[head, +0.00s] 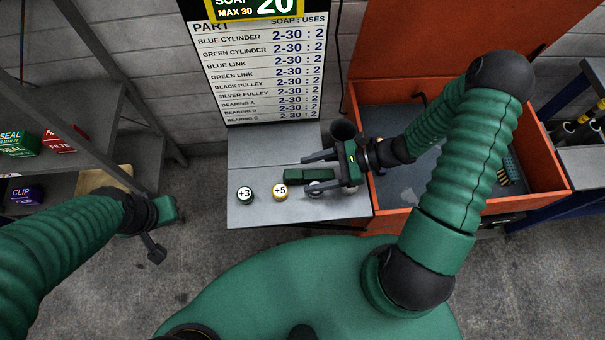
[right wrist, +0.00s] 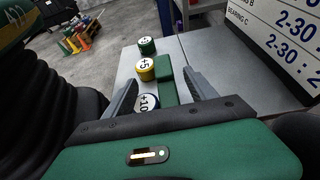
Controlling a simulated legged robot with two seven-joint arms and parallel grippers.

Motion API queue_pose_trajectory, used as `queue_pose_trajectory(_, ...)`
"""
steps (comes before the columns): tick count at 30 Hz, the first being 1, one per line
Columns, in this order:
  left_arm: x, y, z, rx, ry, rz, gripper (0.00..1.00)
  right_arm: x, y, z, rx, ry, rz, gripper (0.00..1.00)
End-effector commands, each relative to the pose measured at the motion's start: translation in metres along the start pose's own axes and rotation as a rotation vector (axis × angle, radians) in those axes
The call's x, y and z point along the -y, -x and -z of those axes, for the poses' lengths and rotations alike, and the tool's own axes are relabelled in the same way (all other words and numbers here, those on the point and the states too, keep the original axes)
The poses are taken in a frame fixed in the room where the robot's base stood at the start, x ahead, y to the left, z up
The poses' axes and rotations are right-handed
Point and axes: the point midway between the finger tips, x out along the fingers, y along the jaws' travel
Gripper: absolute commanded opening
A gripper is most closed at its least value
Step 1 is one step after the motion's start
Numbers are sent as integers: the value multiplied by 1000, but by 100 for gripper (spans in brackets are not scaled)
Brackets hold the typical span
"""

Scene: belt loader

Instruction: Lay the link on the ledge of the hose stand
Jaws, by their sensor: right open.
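A dark green link (head: 296,174) lies on a grey bench top (head: 258,150). My right gripper (head: 310,176) is open above the bench, with its fingers on either side of the link. In the right wrist view, the link (right wrist: 168,90) lies between the two open fingers; I cannot tell if they touch it. My left gripper (head: 156,240) hangs low at the left, away from the bench, and its jaw opening is unclear. A blue stand with black hose-like pieces (head: 568,132) at the far right may be the hose stand; its ledge is not clearly identifiable.
Round weights marked +3 (head: 245,194) and +5 (head: 280,191) stand left of the right gripper; a +10 one (right wrist: 147,102) is by its finger. A dark cup (head: 343,131) stands behind. An open orange chest (head: 360,125) is at right, shelves (head: 70,100) at left.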

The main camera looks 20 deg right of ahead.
Motion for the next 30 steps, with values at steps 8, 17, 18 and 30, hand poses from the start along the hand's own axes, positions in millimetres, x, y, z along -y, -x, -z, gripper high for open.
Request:
queue_pose_trajectory(8, 0, 11, 3, 0, -1, 0, 0, -1, -42, -4, -3, 0, -3, 65)
queue_pose_trajectory(17, 0, 10, 2, 0, -1, 0, 0, -1, -44, -5, -5, 2, -1, 51)
queue_pose_trajectory(18, 0, 10, 2, 0, -1, 0, 0, -1, -43, -4, -4, 2, -1, 46)
queue_pose_trajectory(30, 0, 10, 2, 0, -1, 0, 0, -1, -42, -3, -5, 1, -1, 0)
